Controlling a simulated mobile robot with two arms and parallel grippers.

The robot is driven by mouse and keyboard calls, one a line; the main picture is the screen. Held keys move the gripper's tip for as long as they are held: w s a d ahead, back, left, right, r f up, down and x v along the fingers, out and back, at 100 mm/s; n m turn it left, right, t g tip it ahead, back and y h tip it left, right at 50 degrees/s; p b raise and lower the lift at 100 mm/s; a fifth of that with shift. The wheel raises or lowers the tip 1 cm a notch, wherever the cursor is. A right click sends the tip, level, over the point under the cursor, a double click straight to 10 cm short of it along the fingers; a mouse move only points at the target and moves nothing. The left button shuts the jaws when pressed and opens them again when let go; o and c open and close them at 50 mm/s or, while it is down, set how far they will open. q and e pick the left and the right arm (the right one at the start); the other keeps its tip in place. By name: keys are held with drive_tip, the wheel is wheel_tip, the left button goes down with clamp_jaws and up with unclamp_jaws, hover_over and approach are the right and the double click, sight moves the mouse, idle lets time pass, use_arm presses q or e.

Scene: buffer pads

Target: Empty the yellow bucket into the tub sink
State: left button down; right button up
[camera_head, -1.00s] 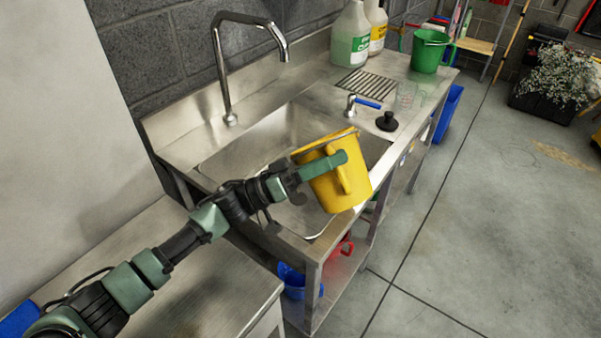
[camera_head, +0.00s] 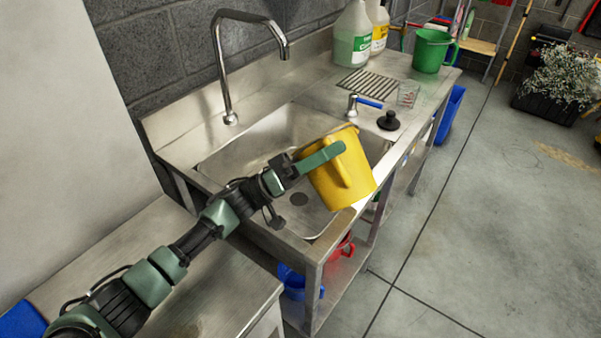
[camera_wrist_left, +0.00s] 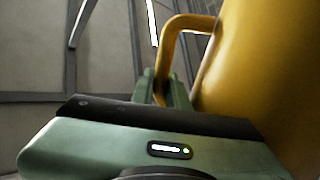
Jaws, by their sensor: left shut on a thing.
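The yellow bucket (camera_head: 352,182) is held over the front right part of the tub sink, tilted with its rim toward the upper left. My left gripper (camera_head: 333,151) is shut on its handle side. In the left wrist view the yellow bucket (camera_wrist_left: 270,70) fills the right side, and its handle passes by the fingers of my left gripper (camera_wrist_left: 165,88). The tub sink (camera_head: 245,155) is a steel basin with a dark drain in its floor. The bucket's inside is hidden from view. My right gripper is not in view.
A tall faucet (camera_head: 226,75) rises behind the sink. A blue-handled tap (camera_head: 353,106), a black plunger-like stopper (camera_head: 388,121) and a clear glass (camera_head: 408,95) stand right of the basin.

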use_arm(q)
drive_tip(key=shift+s+a+r+t, duration=0.15)
drive_tip(key=shift+r+t, duration=0.1)
drive_tip(key=shift+t, duration=0.05)
drive_tip(key=shift+w+a+n, duration=0.1)
drive_tip(key=shift+w+n, duration=0.25)
drive_tip(key=shift+n, duration=0.05)
drive_tip(key=shift+a+n+t+b, duration=0.25)
drive_tip(key=shift+n+t+b, duration=0.05)
drive_tip(key=shift+t+b, duration=0.1)
drive_tip(key=shift+w+n+t+h, duration=0.25)
drive_tip(key=shift+n+t+h, duration=0.05)
drive_tip(key=shift+a, duration=0.15)
drive_tip(key=shift+a+r+n, duration=0.1)
drive_tip(key=shift+n, duration=0.2)
drive_tip(key=shift+w+n+t, duration=0.25)
drive_tip(key=shift+n+t, duration=0.05)
drive_tip(key=shift+t, duration=0.1)
drive_tip(key=shift+a, duration=0.1)
